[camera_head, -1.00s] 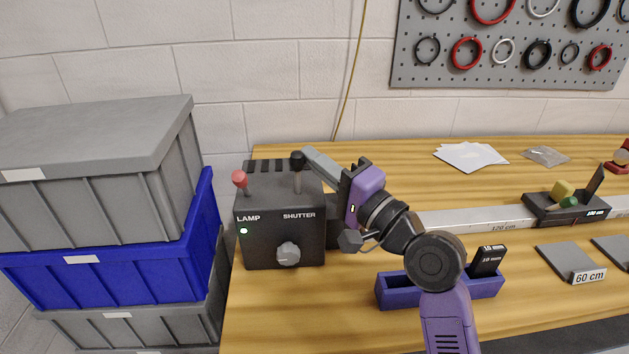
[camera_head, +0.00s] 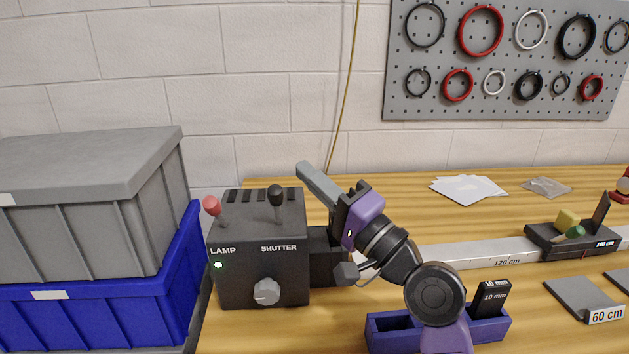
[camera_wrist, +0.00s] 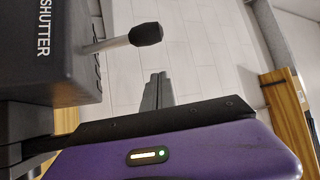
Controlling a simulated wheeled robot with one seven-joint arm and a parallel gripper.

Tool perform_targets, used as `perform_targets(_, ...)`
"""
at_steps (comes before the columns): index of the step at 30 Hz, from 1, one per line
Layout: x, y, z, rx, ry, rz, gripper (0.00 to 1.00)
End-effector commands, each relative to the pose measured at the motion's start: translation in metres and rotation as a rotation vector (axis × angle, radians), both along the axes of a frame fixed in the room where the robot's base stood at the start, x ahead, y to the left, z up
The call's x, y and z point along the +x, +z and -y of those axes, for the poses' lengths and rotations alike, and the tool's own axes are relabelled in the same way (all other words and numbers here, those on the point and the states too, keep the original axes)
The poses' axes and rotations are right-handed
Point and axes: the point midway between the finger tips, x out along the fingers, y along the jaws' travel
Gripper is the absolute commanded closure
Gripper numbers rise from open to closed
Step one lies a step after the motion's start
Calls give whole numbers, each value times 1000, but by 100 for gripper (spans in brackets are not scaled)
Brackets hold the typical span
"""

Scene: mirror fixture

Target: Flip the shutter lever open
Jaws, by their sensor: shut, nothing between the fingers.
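The shutter lever (camera_head: 276,196) has a black knob on a metal shaft, on top of the dark control box (camera_head: 240,285), above the word SHUTTER. Its shaft looks close to upright in the head view; its exact lean is hard to tell. In the wrist view the lever (camera_wrist: 140,36) sticks out from the box at upper left. My gripper (camera_head: 303,168) is shut and empty. Its grey fingertips are right of and above the knob in the head view, with a visible gap. The fingers (camera_wrist: 156,88) also show in the wrist view, apart from the knob.
A red-knobbed lamp lever (camera_head: 212,205) stands left of the shutter lever, with a dial (camera_head: 266,291) on the box front. Stacked bins (camera_head: 85,220) are at left. A purple holder (camera_head: 490,331), a rail (camera_head: 480,254) and a wall pegboard (camera_head: 505,95) are to the right.

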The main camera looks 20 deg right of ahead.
Motion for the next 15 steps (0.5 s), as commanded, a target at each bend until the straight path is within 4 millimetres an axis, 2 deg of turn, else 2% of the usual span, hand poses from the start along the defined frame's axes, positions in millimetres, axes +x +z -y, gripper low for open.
perform_targets(1,-9,-8,5,3,-5,-4,100)
perform_targets(15,-74,-32,31,2,-5,-3,100)
